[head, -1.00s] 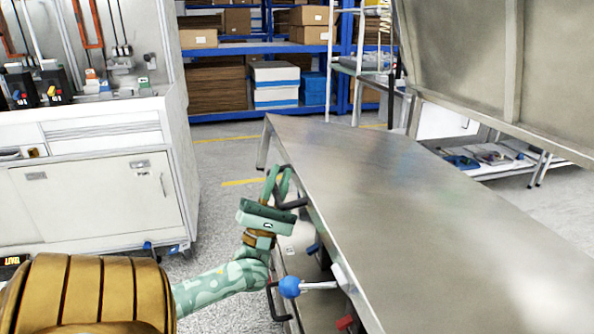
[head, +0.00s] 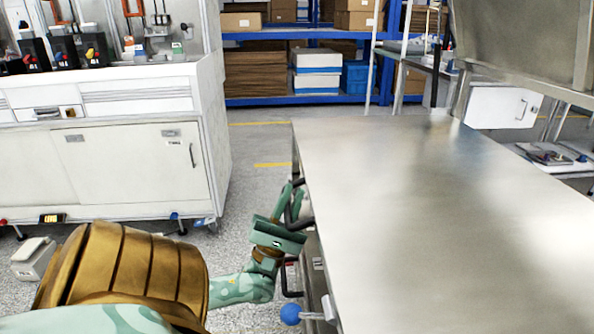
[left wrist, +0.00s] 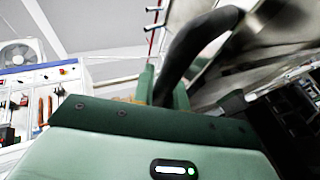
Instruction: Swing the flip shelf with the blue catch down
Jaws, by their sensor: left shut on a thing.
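The broad metal shelf (head: 430,190) fills the right of the head view, its top looking about level. A blue ball catch (head: 291,313) on a short metal lever sits by its left edge, low in the picture. A black bar handle (head: 297,212) stands out from the same edge, farther back. My left gripper (head: 285,202) is shut on this handle. In the left wrist view the dark curved handle (left wrist: 192,48) rises by the green fingers (left wrist: 163,90). The shelf's underside is mostly hidden. My right gripper is out of view.
A second black handle (head: 288,277) is lower, near the blue catch. A white cabinet (head: 140,170) stands left across a floor gap. A raised metal panel (head: 520,40) hangs above the shelf at upper right. Blue racks (head: 300,100) stand behind.

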